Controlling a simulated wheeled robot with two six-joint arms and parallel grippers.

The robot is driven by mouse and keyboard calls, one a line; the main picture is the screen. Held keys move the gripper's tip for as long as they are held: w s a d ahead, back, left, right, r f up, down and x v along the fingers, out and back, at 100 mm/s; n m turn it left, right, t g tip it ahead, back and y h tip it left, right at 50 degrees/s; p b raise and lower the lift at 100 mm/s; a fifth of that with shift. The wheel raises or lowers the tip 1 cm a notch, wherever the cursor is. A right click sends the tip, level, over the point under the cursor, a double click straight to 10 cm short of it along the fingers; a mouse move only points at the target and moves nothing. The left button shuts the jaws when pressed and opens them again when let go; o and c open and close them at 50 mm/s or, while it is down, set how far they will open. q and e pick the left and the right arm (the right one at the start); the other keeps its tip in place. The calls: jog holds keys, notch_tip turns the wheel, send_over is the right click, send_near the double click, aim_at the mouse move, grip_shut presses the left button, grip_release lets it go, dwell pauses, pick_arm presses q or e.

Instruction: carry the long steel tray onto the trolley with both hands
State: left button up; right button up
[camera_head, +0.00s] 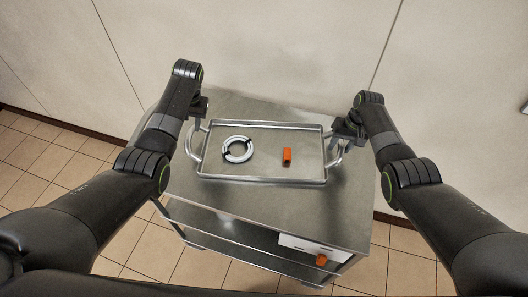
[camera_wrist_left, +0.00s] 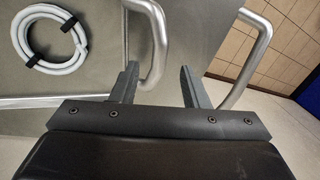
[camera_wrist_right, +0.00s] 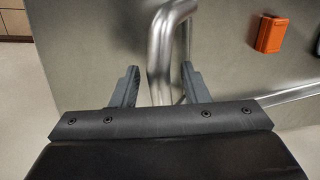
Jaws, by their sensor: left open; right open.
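The long steel tray (camera_head: 262,181) lies level on the top of a steel shelved unit that looks like the trolley (camera_head: 250,212). It holds a coiled white tube (camera_head: 229,155) with black ties and an orange block (camera_head: 287,156). My left gripper (camera_head: 198,116) is open at the tray's left handle; in the left wrist view the handle bar (camera_wrist_left: 160,42) passes between its fingers (camera_wrist_left: 158,85). My right gripper (camera_head: 345,135) is open at the right handle; in the right wrist view that bar (camera_wrist_right: 160,55) stands between its fingers (camera_wrist_right: 161,85). Finger contact cannot be told.
A second bent steel bar (camera_wrist_left: 257,48) stands just beside the left gripper, at the unit's side. A pale wall (camera_head: 270,50) stands behind. Tiled floor (camera_head: 40,160) is clear at the left.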

jog(key=shift+r, duration=0.15)
pick_arm(q)
jog(key=v, duration=0.4)
jog(key=shift+r, duration=0.2)
pick_arm(e)
notch_tip(320, 180, up, 12)
jog(key=d, duration=0.2)
jog(key=shift+f, duration=0.25)
